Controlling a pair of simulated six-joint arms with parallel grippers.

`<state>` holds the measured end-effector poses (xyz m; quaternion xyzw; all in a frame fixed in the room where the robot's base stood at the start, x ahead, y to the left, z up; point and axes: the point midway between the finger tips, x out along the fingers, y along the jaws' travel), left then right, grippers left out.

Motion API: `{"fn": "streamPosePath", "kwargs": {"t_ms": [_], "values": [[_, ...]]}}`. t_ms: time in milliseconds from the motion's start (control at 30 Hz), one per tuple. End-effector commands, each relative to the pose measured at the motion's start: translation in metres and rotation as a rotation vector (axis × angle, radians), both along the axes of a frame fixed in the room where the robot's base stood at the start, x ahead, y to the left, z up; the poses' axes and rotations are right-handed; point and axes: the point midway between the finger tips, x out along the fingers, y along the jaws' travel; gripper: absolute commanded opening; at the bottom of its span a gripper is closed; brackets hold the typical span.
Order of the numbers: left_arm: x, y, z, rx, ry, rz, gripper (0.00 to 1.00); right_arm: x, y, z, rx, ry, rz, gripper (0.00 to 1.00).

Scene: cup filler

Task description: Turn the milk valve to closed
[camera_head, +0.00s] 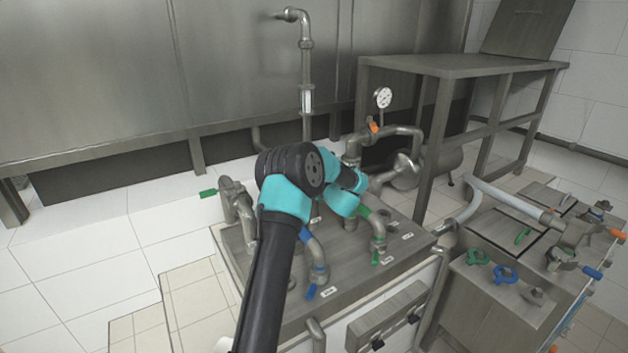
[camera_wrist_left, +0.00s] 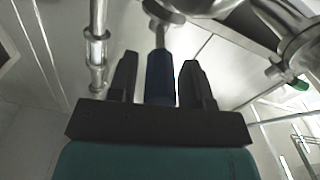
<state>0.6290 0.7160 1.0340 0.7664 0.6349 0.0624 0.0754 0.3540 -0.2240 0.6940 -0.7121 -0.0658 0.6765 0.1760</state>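A valve handle with a dark blue grip (camera_wrist_left: 160,82) stands between the two black fingers of my left gripper (camera_wrist_left: 160,72) in the left wrist view. A narrow gap shows on each side of the grip, so the fingers are open around it, apart from it. In the head view my left arm reaches over the metal valve block (camera_head: 345,285), and its own links hide the fingers and the gripped-around handle. The labels on the block are too small to read, so I cannot tell which valve is the milk one. My right gripper is not in view.
Blue-banded (camera_head: 312,243) and green-banded (camera_head: 378,226) pipes stand close to my arm. A green handle (camera_head: 208,193) shows on the left. A vertical pipe with a sight glass (camera_head: 307,100) and a pressure gauge (camera_head: 383,97) stand behind. A metal table (camera_head: 450,65) is at back right.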

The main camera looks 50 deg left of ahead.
Motion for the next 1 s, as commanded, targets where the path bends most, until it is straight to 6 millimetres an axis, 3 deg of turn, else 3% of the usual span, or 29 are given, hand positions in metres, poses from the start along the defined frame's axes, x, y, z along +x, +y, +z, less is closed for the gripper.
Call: {"fn": "streamPosePath", "kwargs": {"t_ms": [467,1000], "values": [[-0.0001,-0.0002,0.0001,0.000,0.000,0.000,0.00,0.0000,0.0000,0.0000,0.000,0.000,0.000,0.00],[-0.0097,0.0043,0.0007,0.000,0.000,-0.043,0.00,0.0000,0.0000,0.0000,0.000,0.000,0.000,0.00]]}}
